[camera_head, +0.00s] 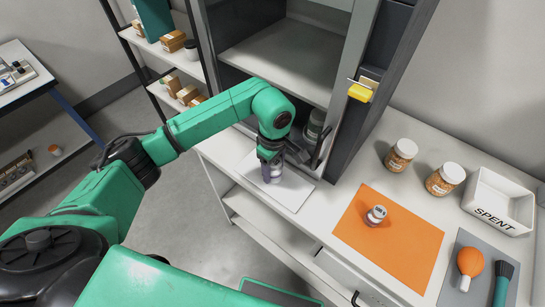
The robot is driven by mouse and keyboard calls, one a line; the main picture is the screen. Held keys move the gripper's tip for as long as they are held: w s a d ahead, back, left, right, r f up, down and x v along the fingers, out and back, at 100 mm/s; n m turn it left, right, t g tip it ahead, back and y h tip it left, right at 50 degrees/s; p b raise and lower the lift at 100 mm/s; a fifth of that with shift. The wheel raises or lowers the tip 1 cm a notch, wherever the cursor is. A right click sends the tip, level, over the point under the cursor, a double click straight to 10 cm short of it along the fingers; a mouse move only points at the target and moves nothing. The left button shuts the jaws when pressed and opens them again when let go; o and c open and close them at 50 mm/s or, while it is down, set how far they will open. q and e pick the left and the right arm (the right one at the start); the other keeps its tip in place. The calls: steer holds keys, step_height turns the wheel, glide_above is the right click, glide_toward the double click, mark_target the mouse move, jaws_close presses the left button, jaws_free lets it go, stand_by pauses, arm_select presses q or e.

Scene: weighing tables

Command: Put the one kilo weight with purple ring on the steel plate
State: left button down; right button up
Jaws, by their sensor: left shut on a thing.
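My left gripper (270,158) points down at the front of the cabinet and is shut on the one kilo weight with purple ring (272,174), a small grey cylinder with a purple tint, partly hidden by the fingers. The weight is over a pale flat square (297,196) on the counter; I cannot tell whether it touches it, or whether this square is the steel plate. Another small metal weight with a reddish ring (376,215) stands on an orange mat (410,245). A larger grey weight (316,124) stands behind the gripper. My right gripper is not in view.
Two jars (401,155) (444,179), a white SPENT bin (498,203), an orange bulb (469,263) and a brush (503,280) are at right. Shelves (165,50) stand behind my left arm.

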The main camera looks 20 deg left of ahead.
arm_select(q)
steer(key=shift+c, duration=0.9)
jaws_free()
steer(key=shift+f, duration=0.1)
steer(key=shift+r, duration=0.2)
steer(key=shift+r+b, duration=0.2)
steer(key=shift+b, duration=0.15)
step_height(320, 180, up, 10)
steer(key=b, duration=0.3)
steer(key=shift+r, duration=0.75)
